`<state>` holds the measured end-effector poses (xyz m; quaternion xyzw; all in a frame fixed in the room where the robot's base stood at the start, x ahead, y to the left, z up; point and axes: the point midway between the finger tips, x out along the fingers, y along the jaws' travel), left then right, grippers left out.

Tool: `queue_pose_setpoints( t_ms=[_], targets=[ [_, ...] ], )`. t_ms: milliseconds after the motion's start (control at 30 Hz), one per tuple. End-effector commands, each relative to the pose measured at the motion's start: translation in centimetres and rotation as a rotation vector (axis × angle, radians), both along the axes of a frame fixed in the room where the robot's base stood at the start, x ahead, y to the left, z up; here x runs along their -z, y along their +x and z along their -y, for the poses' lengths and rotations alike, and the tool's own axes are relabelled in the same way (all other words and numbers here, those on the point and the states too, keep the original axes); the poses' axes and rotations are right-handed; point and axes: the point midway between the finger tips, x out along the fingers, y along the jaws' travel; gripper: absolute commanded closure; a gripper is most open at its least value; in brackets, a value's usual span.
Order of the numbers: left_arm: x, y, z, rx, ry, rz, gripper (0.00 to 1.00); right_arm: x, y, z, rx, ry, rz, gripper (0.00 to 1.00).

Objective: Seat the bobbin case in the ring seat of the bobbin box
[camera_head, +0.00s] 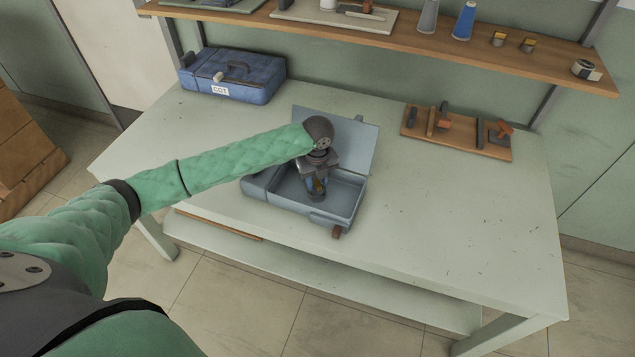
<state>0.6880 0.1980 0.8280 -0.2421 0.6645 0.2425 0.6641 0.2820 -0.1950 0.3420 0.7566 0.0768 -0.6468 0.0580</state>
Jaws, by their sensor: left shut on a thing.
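The bobbin box (262,184) is a blue-grey case on the table, with its lid (352,140) standing open at the back. My left gripper (318,187) reaches in from the left and points down over the box's open inside. It is shut on a small greyish piece, which I take to be the bobbin case (317,196). The fingers hide much of the piece, and I cannot tell whether it touches the box. The ring seat cannot be made out; the gripper covers that part of the box. My right gripper is not in view.
A closed dark blue case (250,90) stands at the table's back left. A wooden board (465,148) with several tools lies at the back right. A wooden shelf (480,55) with spools runs above the back. The table's right and front right (460,230) are clear.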

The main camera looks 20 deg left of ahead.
Motion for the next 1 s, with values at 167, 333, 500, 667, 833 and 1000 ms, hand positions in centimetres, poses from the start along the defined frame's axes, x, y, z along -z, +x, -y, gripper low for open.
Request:
queue_pose_setpoints(
  t_ms=[167, 333, 500, 667, 833, 1000],
  targets=[
    [1.7, 0.0, 0.0, 0.0, -0.001, -0.001, 0.88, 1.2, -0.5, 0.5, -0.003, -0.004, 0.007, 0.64],
    [2.0, 0.0, 0.0, 0.0, -0.001, 0.001, 0.88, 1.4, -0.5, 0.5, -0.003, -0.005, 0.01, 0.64],
    [2.1, 0.0, 0.0, 0.0, 0.0, 0.0, 0.88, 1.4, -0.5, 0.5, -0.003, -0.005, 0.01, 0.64],
    [2.3, 0.0, 0.0, 0.0, -0.001, 0.001, 0.49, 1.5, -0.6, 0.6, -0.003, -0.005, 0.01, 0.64],
    [2.3, 0.0, 0.0, 0.0, 0.0, 0.0, 0.43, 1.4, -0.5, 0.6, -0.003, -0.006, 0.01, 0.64],
    [2.2, 0.0, 0.0, 0.0, -0.001, 0.001, 0.43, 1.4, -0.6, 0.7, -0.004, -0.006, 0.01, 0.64]
  ],
)
